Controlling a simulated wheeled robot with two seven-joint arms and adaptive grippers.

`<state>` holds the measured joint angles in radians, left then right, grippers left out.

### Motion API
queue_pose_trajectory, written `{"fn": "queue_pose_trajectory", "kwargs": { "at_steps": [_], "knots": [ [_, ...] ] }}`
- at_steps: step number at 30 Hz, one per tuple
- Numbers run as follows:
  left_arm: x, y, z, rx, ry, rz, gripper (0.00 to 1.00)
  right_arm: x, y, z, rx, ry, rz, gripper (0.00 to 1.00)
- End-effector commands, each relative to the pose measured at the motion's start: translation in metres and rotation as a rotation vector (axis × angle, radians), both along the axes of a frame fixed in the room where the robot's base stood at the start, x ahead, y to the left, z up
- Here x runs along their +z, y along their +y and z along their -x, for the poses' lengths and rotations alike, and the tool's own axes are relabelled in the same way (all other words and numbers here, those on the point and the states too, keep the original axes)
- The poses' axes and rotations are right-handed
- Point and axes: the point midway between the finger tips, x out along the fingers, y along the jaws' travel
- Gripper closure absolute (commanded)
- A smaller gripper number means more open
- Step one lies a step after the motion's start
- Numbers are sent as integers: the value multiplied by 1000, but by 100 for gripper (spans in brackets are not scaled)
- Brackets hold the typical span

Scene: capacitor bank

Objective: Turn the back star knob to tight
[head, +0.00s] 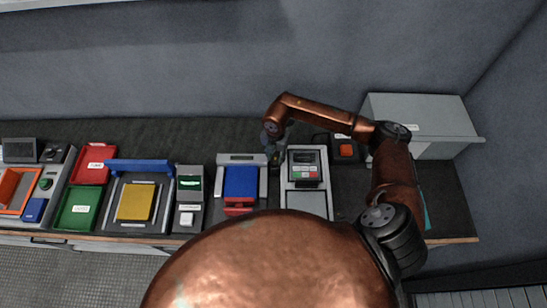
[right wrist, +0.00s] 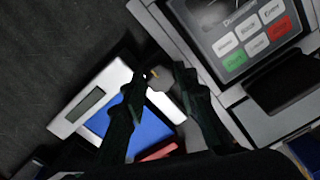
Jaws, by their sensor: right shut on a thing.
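My right gripper (head: 272,146) reaches down from its copper arm into the gap between the blue-topped device and the keypad device in the head view. In the right wrist view its two dark fingers (right wrist: 162,82) are closed on a small grey knob (right wrist: 160,98) with a yellow mark near its top. This looks like the back star knob; the fingers hide its sides, so its full shape and its setting cannot be read. In the head view the gripper covers the knob. My left gripper is not in view.
The blue-topped device (head: 241,182) stands left of the gripper, the keypad device (head: 305,171) close on its right. A red-button box (head: 346,149) and a grey cabinet (head: 420,115) are further right. Red (head: 93,165) and green (head: 78,208) trays lie left. The bench behind is clear.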

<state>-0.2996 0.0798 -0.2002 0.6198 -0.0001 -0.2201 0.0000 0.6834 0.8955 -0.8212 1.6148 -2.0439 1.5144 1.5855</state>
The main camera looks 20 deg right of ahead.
Motion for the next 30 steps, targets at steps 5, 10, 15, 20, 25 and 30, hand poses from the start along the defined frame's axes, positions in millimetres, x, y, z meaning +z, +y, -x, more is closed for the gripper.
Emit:
{"fn": "queue_pose_trajectory", "kwargs": {
  "at_steps": [5, 10, 15, 20, 25, 30],
  "knots": [
    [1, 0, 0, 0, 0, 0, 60, 5, 1, -7, -27, -19, -4, 97],
    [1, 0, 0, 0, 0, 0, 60, 5, 1, -7, -31, -18, -5, 97],
    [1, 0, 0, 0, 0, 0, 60, 5, 1, -7, -31, -19, -5, 97],
    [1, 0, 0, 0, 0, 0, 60, 5, 1, -7, -30, -17, -6, 66],
    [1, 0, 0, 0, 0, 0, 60, 3, 1, -4, -30, -11, -4, 55],
    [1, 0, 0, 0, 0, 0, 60, 2, 0, -2, -30, -7, -3, 55]
  ]
}}
